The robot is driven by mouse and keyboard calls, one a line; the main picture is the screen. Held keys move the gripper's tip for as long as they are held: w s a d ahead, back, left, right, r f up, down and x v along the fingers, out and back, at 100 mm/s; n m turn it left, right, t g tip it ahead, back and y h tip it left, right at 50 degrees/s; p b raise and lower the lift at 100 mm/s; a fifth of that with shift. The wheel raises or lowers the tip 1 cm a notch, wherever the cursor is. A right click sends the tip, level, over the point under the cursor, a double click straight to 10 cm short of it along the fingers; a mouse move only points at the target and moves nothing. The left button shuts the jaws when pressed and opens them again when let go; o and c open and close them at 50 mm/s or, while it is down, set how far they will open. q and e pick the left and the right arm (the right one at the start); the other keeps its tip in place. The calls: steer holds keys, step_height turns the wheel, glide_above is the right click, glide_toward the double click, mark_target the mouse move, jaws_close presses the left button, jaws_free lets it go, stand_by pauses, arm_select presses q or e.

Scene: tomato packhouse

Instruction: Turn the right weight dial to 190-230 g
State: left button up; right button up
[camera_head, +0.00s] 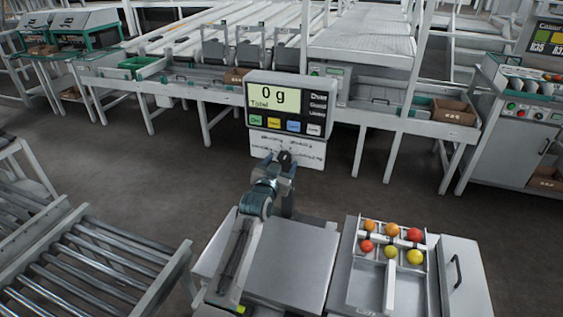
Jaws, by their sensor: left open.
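A scale display (265,100) reads 0 g on a post behind the weighing plate. Below it is a pale panel (312,155) with small printing that I cannot read. A small dark round part, which looks like a dial (285,157), shows low on this panel. My left gripper (283,167) is open right at this dark part, and my arm hides some of the panel. I cannot tell whether the fingers touch it or stand around it, nor where any pointer is set. My right gripper is not in view.
The bare weighing plate (292,262) lies in front of the post. To its right a divided tray (350,262) holds several red, orange and yellow tomatoes. A roller conveyor (85,268) stands at left. Sorting benches line the back, across open floor.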

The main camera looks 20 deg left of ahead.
arm_select(q)
steer(key=shift+w, duration=0.25)
steer(key=c, duration=1)
steer(key=shift+o, duration=0.2)
